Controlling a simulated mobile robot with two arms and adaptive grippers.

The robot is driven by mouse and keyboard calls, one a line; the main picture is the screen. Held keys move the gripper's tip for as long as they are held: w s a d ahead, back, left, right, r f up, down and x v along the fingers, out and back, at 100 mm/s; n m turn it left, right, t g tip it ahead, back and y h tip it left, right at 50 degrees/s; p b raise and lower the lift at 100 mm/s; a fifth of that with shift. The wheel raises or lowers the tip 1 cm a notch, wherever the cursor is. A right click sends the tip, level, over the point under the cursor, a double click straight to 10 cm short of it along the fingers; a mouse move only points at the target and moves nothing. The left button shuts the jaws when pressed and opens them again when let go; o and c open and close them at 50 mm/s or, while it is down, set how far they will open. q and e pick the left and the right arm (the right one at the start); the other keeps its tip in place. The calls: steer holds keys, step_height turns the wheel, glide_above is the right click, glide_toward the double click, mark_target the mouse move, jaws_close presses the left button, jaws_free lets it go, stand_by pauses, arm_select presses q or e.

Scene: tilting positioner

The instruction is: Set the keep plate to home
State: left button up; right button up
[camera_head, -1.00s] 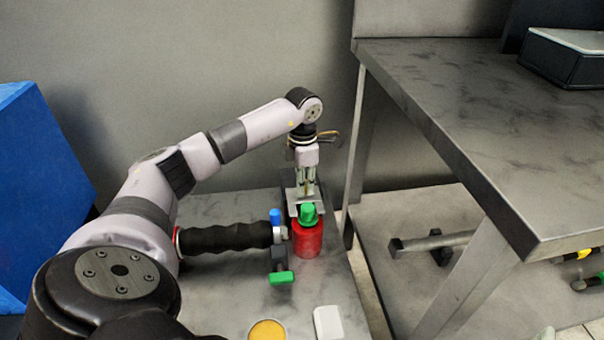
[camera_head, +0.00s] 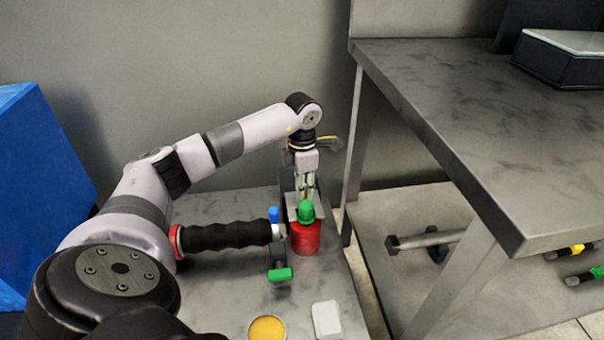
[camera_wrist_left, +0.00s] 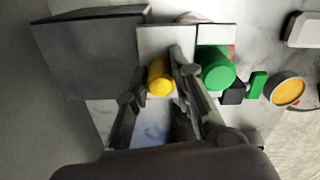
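I take the keep plate to be the light grey plate (camera_head: 318,209) beside the green knob (camera_head: 305,211) on the red cylinder (camera_head: 306,238). In the left wrist view two pale plate faces (camera_wrist_left: 165,40) lie near the green knob (camera_wrist_left: 217,70), and I cannot tell which is the keep plate. My left gripper (camera_head: 307,190) points down just behind the green knob. In the left wrist view its fingers (camera_wrist_left: 160,85) sit closely on both sides of a yellow knob (camera_wrist_left: 160,77). The green knob is outside the grip. My right gripper is not in view.
A black ribbed handle (camera_head: 225,237) lies left of the red cylinder, with a blue knob (camera_head: 274,214) and a green tab (camera_head: 280,274). A yellow disc (camera_head: 266,329) and white block (camera_head: 327,320) are in front. A metal bench (camera_head: 470,120) stands right.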

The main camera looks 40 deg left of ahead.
arm_select(q)
step_height(320, 180, up, 12)
stand_by(0.4)
stand_by(0.4)
